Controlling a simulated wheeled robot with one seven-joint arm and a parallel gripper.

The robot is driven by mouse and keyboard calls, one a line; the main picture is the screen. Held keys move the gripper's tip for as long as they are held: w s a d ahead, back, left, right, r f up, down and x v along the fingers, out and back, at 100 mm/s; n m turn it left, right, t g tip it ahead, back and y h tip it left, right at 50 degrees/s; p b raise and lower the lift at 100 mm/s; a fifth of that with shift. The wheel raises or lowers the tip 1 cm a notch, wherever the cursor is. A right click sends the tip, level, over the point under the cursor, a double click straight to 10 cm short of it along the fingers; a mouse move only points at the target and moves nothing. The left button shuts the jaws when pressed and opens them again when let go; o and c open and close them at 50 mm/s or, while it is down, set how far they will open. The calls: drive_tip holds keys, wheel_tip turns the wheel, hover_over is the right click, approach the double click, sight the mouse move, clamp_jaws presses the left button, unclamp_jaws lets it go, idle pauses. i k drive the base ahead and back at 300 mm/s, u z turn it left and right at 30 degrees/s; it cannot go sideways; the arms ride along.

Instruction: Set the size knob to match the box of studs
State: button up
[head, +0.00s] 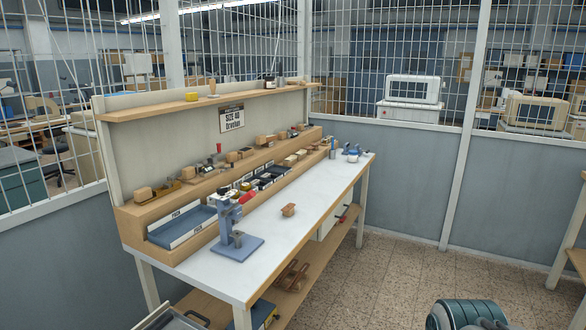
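A blue-grey press (236,232) stands upright on the white workbench top, towards its near left end. A red handle or knob (248,197) shows at its upper right; I cannot make out a size knob or any scale on it. No box is clearly readable as the box of studs; small boxes and blocks stand along the wooden shelf (150,212). My gripper is not in view; a teal and black rounded part (467,314), seemingly of my arm, shows at bottom right.
A blue labelled tray (182,229) sits left of the press, dark trays (264,178) behind it. Tiled floor (385,270) is open at right; mesh partitions enclose the place.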

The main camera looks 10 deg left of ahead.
sight(222, 190)
drive_tip(key=u, duration=0.05)
drive_tip(key=i, duration=1.4)
drive_tip(key=u, duration=0.6)
